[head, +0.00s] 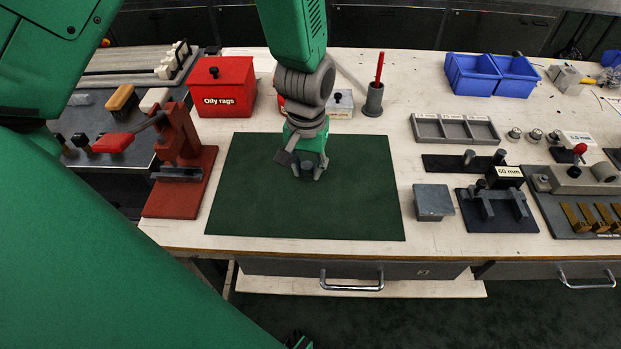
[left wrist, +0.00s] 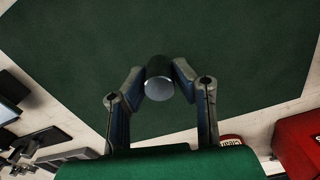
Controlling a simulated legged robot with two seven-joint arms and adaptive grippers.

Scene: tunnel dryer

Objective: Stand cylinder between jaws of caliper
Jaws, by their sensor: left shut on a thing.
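My left gripper (head: 309,168) is over the green mat, pointing down. Its fingers are shut on a dark grey cylinder (head: 307,170). In the left wrist view, the cylinder (left wrist: 159,82) sits between the two fingertips (left wrist: 159,75), its pale round end facing the camera. I cannot tell whether it touches the mat. A black-based fixture with two upright grey jaws and a "60 mm" sign, which looks like the caliper (head: 487,208), stands to the right of the mat. No cylinder shows between its jaws. My right gripper is not in view.
The green mat (head: 250,205) is otherwise bare. A grey block (head: 433,202) lies between it and the caliper. A dark plate with posts (head: 440,164) and a grey tray (head: 453,130) are behind. A red press (head: 180,165) stands left; a red rag bin (head: 222,85) is at the back.

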